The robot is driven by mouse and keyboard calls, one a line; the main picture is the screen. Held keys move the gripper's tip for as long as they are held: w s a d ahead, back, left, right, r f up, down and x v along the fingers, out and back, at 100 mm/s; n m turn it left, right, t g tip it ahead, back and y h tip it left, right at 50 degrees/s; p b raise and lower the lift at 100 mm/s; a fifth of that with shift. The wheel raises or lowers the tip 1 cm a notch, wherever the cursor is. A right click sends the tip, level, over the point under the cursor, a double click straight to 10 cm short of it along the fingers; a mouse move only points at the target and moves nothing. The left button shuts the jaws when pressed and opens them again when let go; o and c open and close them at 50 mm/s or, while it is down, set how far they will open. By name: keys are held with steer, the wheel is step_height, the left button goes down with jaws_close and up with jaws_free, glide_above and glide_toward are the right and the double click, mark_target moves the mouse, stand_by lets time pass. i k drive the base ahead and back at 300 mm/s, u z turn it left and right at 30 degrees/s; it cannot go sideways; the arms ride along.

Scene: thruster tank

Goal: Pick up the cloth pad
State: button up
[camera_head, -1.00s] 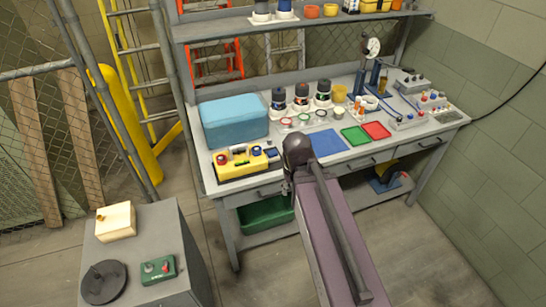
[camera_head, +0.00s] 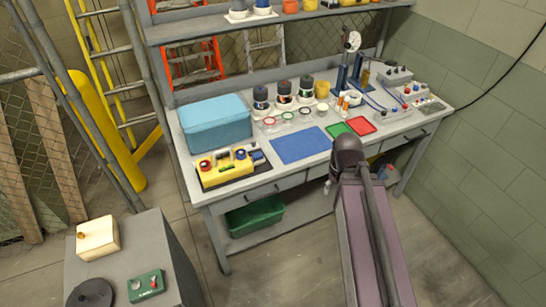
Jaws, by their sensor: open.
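A flat blue rectangle (camera_head: 300,146) lies on the workbench near its front edge. A smaller green flat piece (camera_head: 335,130) and a red one (camera_head: 360,125) lie to its right. I cannot tell from here which of these, if any, is the cloth pad. My arm rises from the bottom right, and its dark rounded joint stands in front of the bench, to the right of the blue rectangle. My gripper's fingers cannot be made out.
The workbench (camera_head: 255,188) holds a light blue box (camera_head: 215,125), a yellow device (camera_head: 230,166), several dark-lidded jars and instruments at the right. A green bin (camera_head: 255,216) sits on its lower shelf. A grey cabinet (camera_head: 135,245) stands at the lower left.

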mark_target(258, 158)
steer(key=z, duration=0.5)
steer(key=k, duration=1.1)
steer(key=u, duration=0.8)
steer(key=i, duration=1.05)
